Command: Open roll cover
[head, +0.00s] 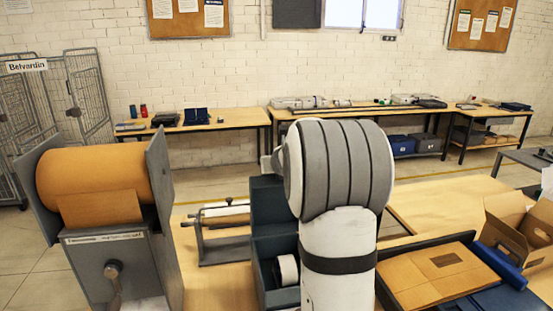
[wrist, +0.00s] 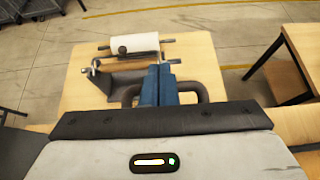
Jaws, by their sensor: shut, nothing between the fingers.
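A white roll (head: 225,210) sits on a grey metal roll holder (head: 224,250) on the wooden table, left of my arm in the head view. In the wrist view the white roll (wrist: 137,45) lies across the holder (wrist: 112,82), with rods at its ends. I cannot make out a separate cover on it. My gripper (wrist: 158,75) shows as two blue fingers close together, shut and empty. The fingers appear in front of the holder's right part and hide some of it; I cannot tell whether they touch. In the head view my arm hides my gripper.
A large brown paper roll (head: 95,175) stands in a grey dispenser (head: 108,270) at the left. A dark shelf unit (head: 267,215) is beside my arm. Flat cardboard (head: 430,275) and an open box (head: 525,235) lie at the right.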

